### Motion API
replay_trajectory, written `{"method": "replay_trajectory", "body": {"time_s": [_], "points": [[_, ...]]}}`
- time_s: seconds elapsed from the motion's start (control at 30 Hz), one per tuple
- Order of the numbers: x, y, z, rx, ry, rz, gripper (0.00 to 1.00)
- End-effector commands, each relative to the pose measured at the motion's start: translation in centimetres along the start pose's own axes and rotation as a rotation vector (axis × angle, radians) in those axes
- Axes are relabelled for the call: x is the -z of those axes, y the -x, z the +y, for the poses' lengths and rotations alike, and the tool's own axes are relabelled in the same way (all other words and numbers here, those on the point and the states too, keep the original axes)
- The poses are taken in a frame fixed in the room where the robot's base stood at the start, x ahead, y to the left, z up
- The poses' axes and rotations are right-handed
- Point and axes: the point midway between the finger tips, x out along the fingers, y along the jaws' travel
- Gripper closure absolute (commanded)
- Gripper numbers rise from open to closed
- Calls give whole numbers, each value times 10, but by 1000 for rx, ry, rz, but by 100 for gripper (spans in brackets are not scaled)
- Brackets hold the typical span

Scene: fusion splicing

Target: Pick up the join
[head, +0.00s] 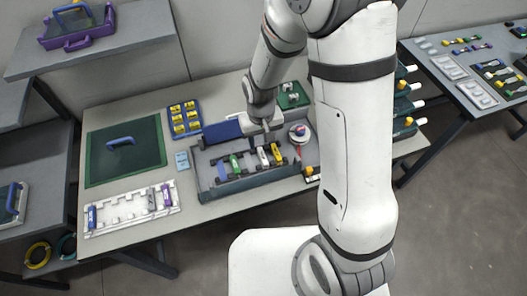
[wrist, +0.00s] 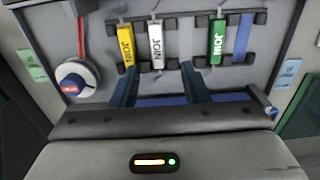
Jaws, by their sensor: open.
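Several slim joins lie across dark holders in the grey open-topped tray (head: 215,192). A yellow join (wrist: 126,43), a white join (wrist: 156,46) and a green join (wrist: 217,42) carry the word JOIN in the wrist view. In the head view the yellow join (head: 276,153), white join (head: 262,157) and green join (head: 234,163) sit in a row. My gripper (wrist: 158,70) is open and empty, its dark blue fingers apart near the white join's lower end. It also shows in the head view (head: 265,133) over the back of the tray.
A plain blue strip (wrist: 242,38) lies beside the green join. A round white device (wrist: 76,78) with a red cord is at the tray's side. A white rack (head: 133,212) and green mat (head: 105,160) lie left on the table. A blue tray (head: 186,120) stands behind.

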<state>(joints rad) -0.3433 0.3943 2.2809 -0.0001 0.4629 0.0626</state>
Motion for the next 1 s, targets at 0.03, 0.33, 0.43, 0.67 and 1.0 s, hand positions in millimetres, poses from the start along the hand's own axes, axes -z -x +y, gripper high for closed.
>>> {"method": "replay_trajectory", "body": {"time_s": [0.03, 0.33, 0.43, 0.67, 1.0], "points": [[0, -5, -1, 0, 2, -5, 58], [-1, -31, 0, 0, 2, -6, 58], [-2, -38, 1, 0, 2, -8, 58], [-4, -66, 5, 0, 2, -8, 58], [-3, -81, 5, 0, 1, -3, 58]]}}
